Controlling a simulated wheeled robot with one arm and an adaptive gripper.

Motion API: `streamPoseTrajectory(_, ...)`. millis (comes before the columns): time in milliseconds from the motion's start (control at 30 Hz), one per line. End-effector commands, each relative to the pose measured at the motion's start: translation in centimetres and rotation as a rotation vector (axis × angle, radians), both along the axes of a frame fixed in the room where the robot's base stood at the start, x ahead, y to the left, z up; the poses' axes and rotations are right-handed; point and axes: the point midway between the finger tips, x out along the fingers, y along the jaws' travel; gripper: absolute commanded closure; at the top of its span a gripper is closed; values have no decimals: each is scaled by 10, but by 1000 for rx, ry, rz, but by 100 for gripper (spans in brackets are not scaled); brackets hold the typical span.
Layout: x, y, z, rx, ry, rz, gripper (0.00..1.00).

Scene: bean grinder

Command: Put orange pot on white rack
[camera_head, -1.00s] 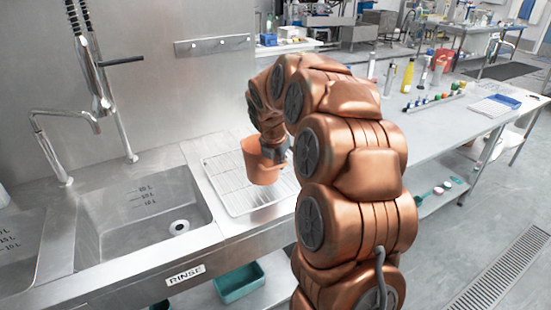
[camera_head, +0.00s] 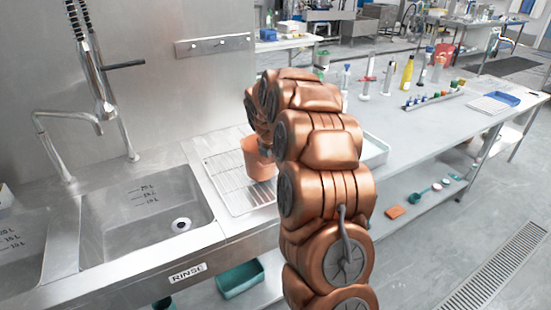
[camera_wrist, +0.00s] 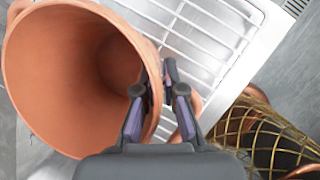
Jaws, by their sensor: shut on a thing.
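The orange pot (camera_head: 257,158) is upright at the white rack (camera_head: 226,180) in the head view, over its right part. I cannot tell whether its base touches the rack. In the wrist view the pot (camera_wrist: 80,75) fills the left side, with its open mouth and empty inside showing. My gripper (camera_wrist: 166,92) is shut on the pot's rim or side wall. Wires of the white rack (camera_wrist: 205,40) show beyond the pot in the wrist view. In the head view my arm hides the gripper and part of the rack's right side.
A steel sink (camera_head: 150,215) with a drain lies left of the rack, with a tall faucet (camera_head: 105,90) behind it. A white tray (camera_head: 374,150) sits right of my arm. Bottles, such as a yellow one (camera_head: 407,74), stand farther right on the steel counter. A teal bin (camera_head: 240,279) is below.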

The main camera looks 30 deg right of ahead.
Motion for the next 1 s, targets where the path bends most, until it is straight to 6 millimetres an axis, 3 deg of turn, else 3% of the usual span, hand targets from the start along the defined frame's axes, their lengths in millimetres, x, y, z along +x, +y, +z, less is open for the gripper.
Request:
streamPoseTrajectory(400,-1,0,-6,1,0,-1,100)
streamPoseTrajectory(433,-1,0,-7,1,0,-1,89)
streamPoseTrajectory(633,-1,0,-7,1,1,-1,68)
streamPoseTrajectory(1000,0,0,-3,1,-1,-1,67)
